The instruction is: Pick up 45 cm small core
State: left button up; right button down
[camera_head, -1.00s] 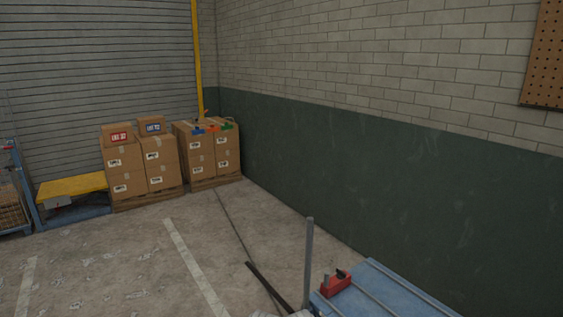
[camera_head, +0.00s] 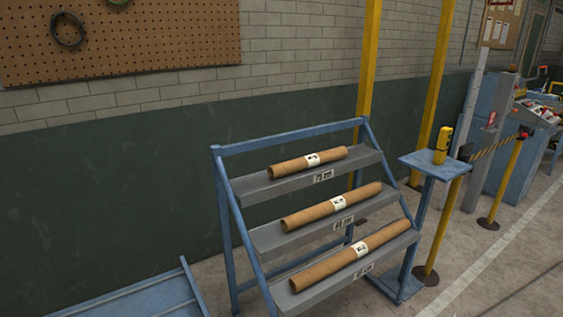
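Three brown cardboard cores lie on a blue rack (camera_head: 285,138) with three stepped grey shelves, one core on each. The top core (camera_head: 290,167) looks shortest, the middle core (camera_head: 310,214) is longer, and the bottom core (camera_head: 325,268) is longest. Each core has a white label around its middle, and each shelf has a small label on its front edge. The print is too small to read surely, so I cannot tell which is marked 45 cm. Neither of my grippers is in view.
A blue stand (camera_head: 426,166) with a yellow handheld device (camera_head: 442,146) is right of the rack. Yellow posts and a striped barrier (camera_head: 494,147) stand by a blue machine (camera_head: 492,120). A blue frame (camera_head: 150,299) is low at left. Floor at the right front is clear.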

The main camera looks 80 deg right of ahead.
aim_at(280, 170)
jog(key=z, duration=3)
jog(key=i+l+u, duration=0.2)
jog(key=i+l, duration=1.55)
jog(key=l, duration=0.1)
